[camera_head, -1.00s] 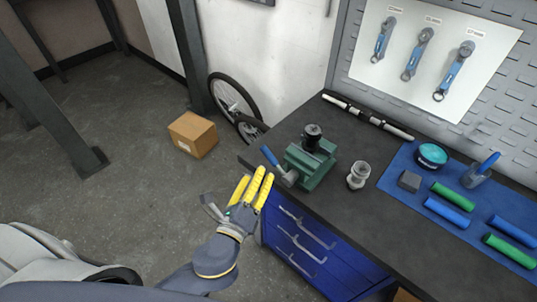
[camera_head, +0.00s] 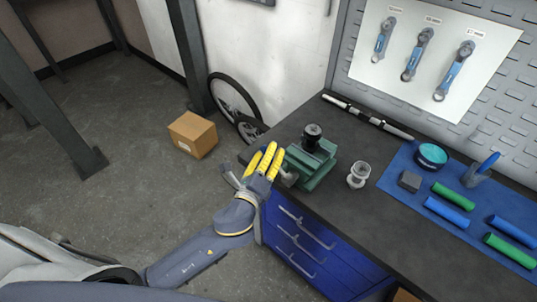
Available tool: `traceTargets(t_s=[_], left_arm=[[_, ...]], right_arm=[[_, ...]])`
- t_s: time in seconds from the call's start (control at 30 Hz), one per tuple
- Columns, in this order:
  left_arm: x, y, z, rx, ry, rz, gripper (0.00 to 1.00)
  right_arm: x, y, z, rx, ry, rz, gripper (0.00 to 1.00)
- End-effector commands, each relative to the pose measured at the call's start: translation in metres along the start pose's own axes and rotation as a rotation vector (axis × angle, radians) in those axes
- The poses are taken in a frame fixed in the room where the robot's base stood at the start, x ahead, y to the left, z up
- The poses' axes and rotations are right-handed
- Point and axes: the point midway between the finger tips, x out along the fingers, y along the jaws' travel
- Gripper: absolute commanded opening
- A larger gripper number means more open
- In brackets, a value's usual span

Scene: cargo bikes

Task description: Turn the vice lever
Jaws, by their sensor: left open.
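The green vice (camera_head: 312,160) stands on the near left corner of the dark bench, with a black cylindrical part (camera_head: 312,133) on top. Its grey screw end (camera_head: 289,178) faces my left gripper. My left gripper (camera_head: 268,158) has yellow fingers and is open, right beside the vice's front end. The blue lever handle is hidden behind the fingers; I cannot tell whether they touch it. My right gripper is not in view.
The bench top (camera_head: 330,205) is bare around a small clear-and-white jar (camera_head: 358,174). A blue mat (camera_head: 408,168) with several rolls and a cup lies to the right. Blue drawers (camera_head: 300,240) are below. A cardboard box (camera_head: 193,135) is on the floor.

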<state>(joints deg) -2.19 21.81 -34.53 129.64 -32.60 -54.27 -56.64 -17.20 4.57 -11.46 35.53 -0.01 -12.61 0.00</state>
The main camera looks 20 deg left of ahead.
Motion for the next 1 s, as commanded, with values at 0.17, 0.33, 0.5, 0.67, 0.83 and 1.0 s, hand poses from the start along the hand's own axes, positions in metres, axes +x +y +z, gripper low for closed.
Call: traceTargets(t_s=[0.17, 0.33, 0.5, 0.67, 0.83, 1.0], left_arm=[[0.0, -0.0001, 0.0, 0.0, 0.0, 0.0, 0.44], [-0.0001, -0.0001, 0.0, 0.0, 0.0, 0.0, 0.24], [-0.0001, -0.0001, 0.0, 0.0, 0.0, 0.0, 0.04], [-0.0001, 0.0, 0.0, 0.0, 0.0, 0.0, 0.0], [0.0, 0.0, 0.0001, 0.0, 0.0, 0.0, 0.0], [0.001, -0.0034, -0.0022, 0.013, 0.001, -0.008, 0.0]], right_arm=[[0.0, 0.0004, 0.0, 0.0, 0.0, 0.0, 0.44], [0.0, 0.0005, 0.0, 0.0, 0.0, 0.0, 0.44], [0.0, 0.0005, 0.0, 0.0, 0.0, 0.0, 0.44], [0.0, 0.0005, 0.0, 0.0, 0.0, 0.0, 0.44], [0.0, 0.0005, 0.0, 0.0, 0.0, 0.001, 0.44], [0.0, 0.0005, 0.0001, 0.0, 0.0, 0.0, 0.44]])
